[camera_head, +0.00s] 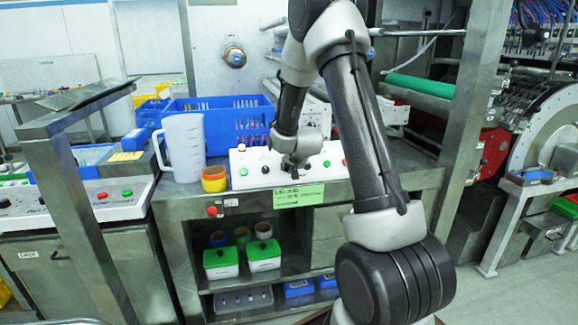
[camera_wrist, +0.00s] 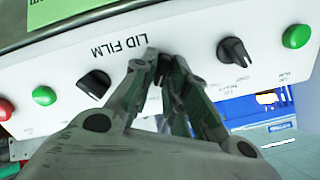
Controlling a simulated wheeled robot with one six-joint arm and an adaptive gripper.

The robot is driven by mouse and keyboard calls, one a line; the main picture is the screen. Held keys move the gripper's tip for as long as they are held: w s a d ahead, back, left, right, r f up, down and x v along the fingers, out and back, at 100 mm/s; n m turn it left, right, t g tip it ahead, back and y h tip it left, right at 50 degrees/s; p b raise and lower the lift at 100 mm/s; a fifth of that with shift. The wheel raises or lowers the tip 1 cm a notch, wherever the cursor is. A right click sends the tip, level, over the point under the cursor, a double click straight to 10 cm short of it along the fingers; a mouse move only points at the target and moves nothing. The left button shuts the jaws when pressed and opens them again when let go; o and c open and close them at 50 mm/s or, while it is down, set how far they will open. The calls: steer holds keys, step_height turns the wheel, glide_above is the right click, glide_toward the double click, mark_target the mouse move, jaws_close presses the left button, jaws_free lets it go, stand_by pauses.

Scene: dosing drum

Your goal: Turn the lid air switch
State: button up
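The white control panel (camera_head: 310,173) stands on the steel bench. In the wrist view the panel (camera_wrist: 210,75) appears upside down, with a "LID FILM" label (camera_wrist: 123,72). A black rotary knob (camera_wrist: 95,83) shows left of my gripper and another black knob (camera_wrist: 236,51) to its right, with small lettering beside it that I cannot read surely. My gripper (camera_wrist: 158,65) is at the panel face between these knobs, its fingertips close together. Something dark shows between the tips, perhaps a knob, mostly hidden by the fingers. My gripper also shows in the head view (camera_head: 291,166).
Green buttons (camera_wrist: 44,96) (camera_wrist: 296,37) and a red button (camera_wrist: 5,109) flank the knobs. A clear jug (camera_head: 184,148) and an orange-yellow tape roll (camera_head: 214,179) stand left of the panel. A blue crate (camera_head: 222,108) is behind it. A red button (camera_head: 212,211) is on the bench front.

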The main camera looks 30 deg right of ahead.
steer(key=shift+n, duration=0.3)
jaws_close()
steer(key=n, duration=0.5)
steer(key=shift+w+a+h, duration=0.1)
steer(key=shift+a+h, duration=0.1)
steer(key=shift+h, duration=0.2)
steer(key=n, duration=0.5)
steer(key=shift+a+n+h, duration=0.2)
steer(key=shift+n+h, duration=0.1)
steer(key=shift+n, duration=0.1)
steer(key=o, duration=0.6)
jaws_free()
